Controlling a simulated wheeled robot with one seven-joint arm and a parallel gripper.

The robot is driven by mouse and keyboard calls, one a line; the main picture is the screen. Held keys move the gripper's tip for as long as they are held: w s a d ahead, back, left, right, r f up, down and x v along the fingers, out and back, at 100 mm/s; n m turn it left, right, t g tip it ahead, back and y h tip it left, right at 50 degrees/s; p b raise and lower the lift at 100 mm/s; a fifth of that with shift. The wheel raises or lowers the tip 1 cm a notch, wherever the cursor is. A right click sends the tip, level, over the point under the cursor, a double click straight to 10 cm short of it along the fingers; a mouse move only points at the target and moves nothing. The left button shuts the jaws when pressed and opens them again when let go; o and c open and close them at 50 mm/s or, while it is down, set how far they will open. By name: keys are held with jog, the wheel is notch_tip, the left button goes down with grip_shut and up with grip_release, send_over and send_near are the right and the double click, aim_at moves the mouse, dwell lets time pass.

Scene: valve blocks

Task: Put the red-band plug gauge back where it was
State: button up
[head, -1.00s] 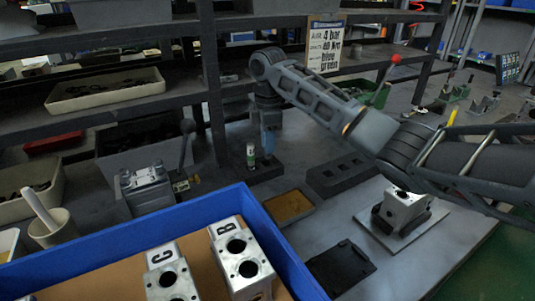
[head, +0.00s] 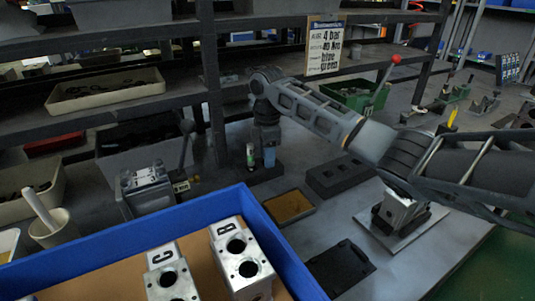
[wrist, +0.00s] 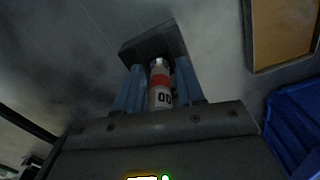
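The red-band plug gauge (wrist: 160,88) is between the blue fingers of my gripper (wrist: 159,92) in the wrist view. It is a pale cylinder with a red band, dark "00" marking and metal end. The fingers sit close on both sides and appear shut on it. In the head view my gripper (head: 268,155) points down over a small dark stand (head: 265,174), which also shows beyond the metal end in the wrist view (wrist: 150,43). I cannot tell whether that end is in the stand. A green-band gauge (head: 250,155) stands upright at the stand's left.
A dark block with square holes (head: 338,176) and a yellow-lined tray (head: 288,207) lie right of the stand. A lever clamp (head: 148,186) is left. A blue-walled tray (head: 285,243) with valve blocks is in front. Shelf posts (head: 211,85) rise behind.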

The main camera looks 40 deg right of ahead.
jog(key=shift+o, duration=0.5)
jog(key=shift+r, duration=0.1)
notch_tip(320, 180, up, 11)
jog(key=shift+r, duration=0.6)
